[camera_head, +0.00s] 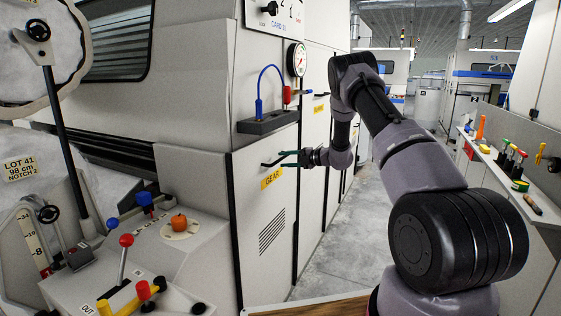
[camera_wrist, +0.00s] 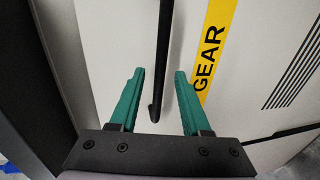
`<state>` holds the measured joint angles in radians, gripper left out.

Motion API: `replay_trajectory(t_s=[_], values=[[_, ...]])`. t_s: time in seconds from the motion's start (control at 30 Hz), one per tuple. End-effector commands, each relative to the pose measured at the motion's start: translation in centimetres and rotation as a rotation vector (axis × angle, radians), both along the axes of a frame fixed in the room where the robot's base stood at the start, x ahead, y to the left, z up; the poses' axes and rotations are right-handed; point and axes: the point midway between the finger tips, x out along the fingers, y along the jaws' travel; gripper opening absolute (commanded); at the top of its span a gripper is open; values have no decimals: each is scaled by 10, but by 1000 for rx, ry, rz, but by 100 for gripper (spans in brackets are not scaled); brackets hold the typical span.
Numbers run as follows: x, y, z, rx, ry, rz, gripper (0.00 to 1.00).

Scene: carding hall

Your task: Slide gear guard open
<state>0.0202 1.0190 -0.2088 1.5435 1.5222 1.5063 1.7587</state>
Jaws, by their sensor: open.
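The gear guard (camera_head: 262,215) is a pale panel on the machine's side, with a yellow GEAR label (camera_head: 271,178) and vent slots. The label also shows in the wrist view (camera_wrist: 212,50). A thin black bar handle (camera_wrist: 162,60) stands out near the label. My gripper (camera_head: 283,159) has green fingers and is at the handle, just above the label. In the wrist view my gripper (camera_wrist: 158,75) is open, with the bar between its two fingers and a gap on each side. I cannot tell how deep the bar sits between them.
A ledge with a blue hose (camera_head: 260,95) juts out above the guard, below a gauge (camera_head: 296,60). A control console (camera_head: 140,265) with levers stands at the left. A tool shelf (camera_head: 515,180) lines the right. The aisle floor (camera_head: 345,240) is clear.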

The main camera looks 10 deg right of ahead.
Motion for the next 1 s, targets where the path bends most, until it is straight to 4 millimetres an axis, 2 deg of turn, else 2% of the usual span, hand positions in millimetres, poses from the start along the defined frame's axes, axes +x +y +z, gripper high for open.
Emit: replay_trajectory(t_s=[0.2, 0.53, 0.6, 0.67, 1.0], values=[[13, 18, -4, 0, -1, 1, 47], [15, 20, -5, 0, 0, 0, 47], [15, 20, -5, -1, -1, 0, 20], [15, 20, -5, -1, -1, 0, 0], [15, 20, -5, -1, -1, 0, 0]])
